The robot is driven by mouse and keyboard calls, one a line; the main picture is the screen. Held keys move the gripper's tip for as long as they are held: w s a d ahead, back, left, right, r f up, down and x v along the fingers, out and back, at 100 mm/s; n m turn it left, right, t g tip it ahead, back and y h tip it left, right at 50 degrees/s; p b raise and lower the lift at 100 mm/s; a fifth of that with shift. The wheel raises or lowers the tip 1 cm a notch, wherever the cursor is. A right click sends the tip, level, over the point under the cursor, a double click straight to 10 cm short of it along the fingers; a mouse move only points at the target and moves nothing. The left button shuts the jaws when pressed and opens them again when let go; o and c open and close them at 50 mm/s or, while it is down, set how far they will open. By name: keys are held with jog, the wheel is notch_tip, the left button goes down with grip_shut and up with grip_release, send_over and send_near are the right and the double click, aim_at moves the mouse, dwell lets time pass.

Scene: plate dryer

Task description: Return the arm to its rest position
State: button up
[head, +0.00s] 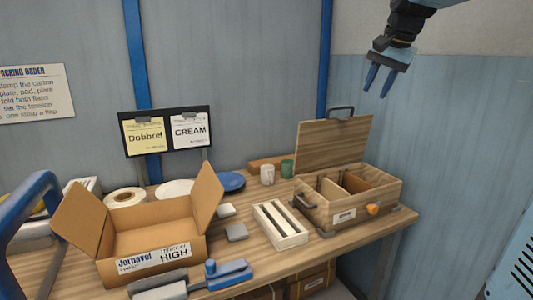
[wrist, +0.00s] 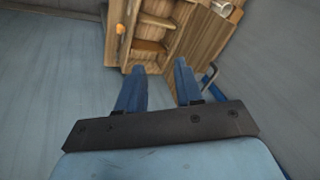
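My gripper (head: 379,80) is raised at the upper right in the head view, in front of the blue wall. Its two blue fingers are apart with nothing between them. In the wrist view the gripper (wrist: 161,88) also shows spread, empty fingers. The wooden box (head: 335,217) with its lid up stands below it on the bench, and it also shows beyond the fingertips in the wrist view (wrist: 172,52). The gripper touches nothing.
The bench (head: 262,258) holds an open carton (head: 152,243), a slatted white rack (head: 280,224), a blue plate (head: 231,182), two cups and a blue-handled tool (head: 215,277). A sign stand (head: 167,132) rises behind. The space around the raised gripper is clear.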

jog(key=s+a+f+n, duration=0.2)
jog(key=s+f+n, duration=0.1)
jog(key=s+f, duration=0.6)
jog(key=s+a+f+n+t+h, duration=0.1)
jog(key=s+f+n, duration=0.3)
jog(key=s+f, duration=0.5)
jog(key=s+a, duration=0.1)
jog(key=s, duration=0.6)
jog(key=shift+s+a+f, duration=0.2)
jog(key=shift+s+f, duration=0.1)
jog(key=shift+f, duration=0.1)
jog(key=shift+d, duration=0.1)
